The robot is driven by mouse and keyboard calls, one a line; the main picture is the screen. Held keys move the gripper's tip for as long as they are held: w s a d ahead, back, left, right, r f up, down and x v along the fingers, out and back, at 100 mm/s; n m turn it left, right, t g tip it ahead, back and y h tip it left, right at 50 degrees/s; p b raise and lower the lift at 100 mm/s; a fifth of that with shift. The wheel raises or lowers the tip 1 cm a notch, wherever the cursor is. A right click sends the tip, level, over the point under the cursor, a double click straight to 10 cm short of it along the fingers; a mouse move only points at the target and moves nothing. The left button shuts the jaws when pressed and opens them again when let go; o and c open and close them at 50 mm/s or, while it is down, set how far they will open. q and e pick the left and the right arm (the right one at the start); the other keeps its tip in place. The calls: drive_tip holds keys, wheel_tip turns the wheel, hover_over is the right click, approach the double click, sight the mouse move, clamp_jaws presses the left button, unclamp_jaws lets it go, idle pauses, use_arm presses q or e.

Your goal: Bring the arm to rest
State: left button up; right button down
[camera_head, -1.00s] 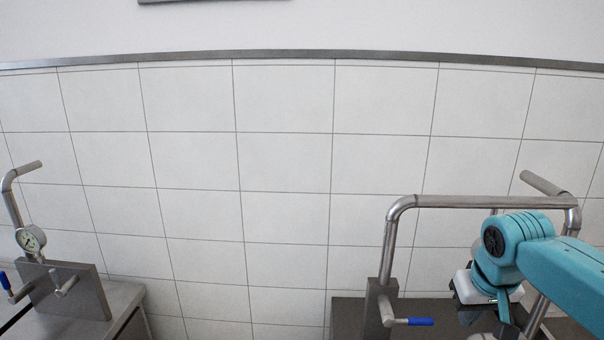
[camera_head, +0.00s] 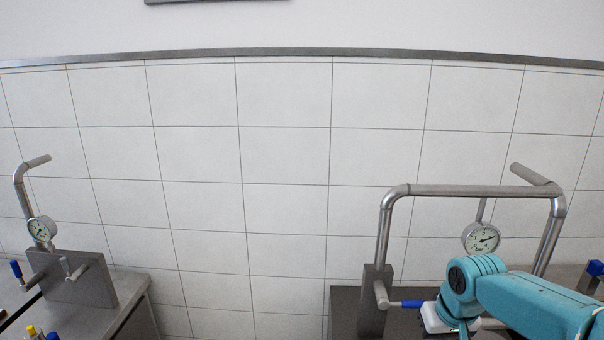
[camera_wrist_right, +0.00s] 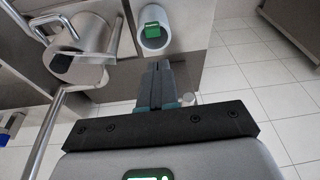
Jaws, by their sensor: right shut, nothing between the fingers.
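My right arm (camera_head: 528,305) is teal and comes in from the lower right of the head view, in front of the right-hand pipe frame. Its wrist hangs down at the bottom edge there, and the fingers are out of that picture. In the right wrist view my right gripper (camera_wrist_right: 158,68) shows its dark fingers closed together with nothing between them. My left gripper is in neither view.
A steel pipe frame (camera_head: 470,190) stands behind my right arm, with a pressure gauge (camera_head: 481,239) and a blue-handled valve (camera_head: 408,304) close to the wrist. Another bench with a gauge (camera_head: 42,229) stands at the left. White floor tiles (camera_wrist_right: 285,105) are clear at the right.

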drive_tip(key=s+a+f+g+y, duration=0.1)
drive_tip(key=s+a+f, duration=0.2)
drive_tip(key=f, duration=0.4)
drive_tip(key=s+a+f+y, duration=0.1)
drive_tip(key=s+a+f, duration=0.15)
drive_tip(key=f, duration=0.55)
drive_tip(key=s+a+f+g+y, duration=0.1)
drive_tip(key=s+a+f, duration=0.15)
drive_tip(key=f, duration=0.45)
drive_tip(key=s+a+f+m, duration=0.1)
drive_tip(key=s+a+f, duration=0.1)
drive_tip(key=s+f, duration=0.3)
drive_tip(key=s+a+f+m, duration=0.1)
drive_tip(key=s+a+f, duration=0.2)
drive_tip(key=s, duration=0.9)
wheel_tip(320, 180, down, 3)
drive_tip(key=shift+s+a+f+g+y+b, duration=0.1)
drive_tip(key=shift+s+a+g+y+b, duration=0.1)
drive_tip(key=shift+s+g+y+b, duration=0.15)
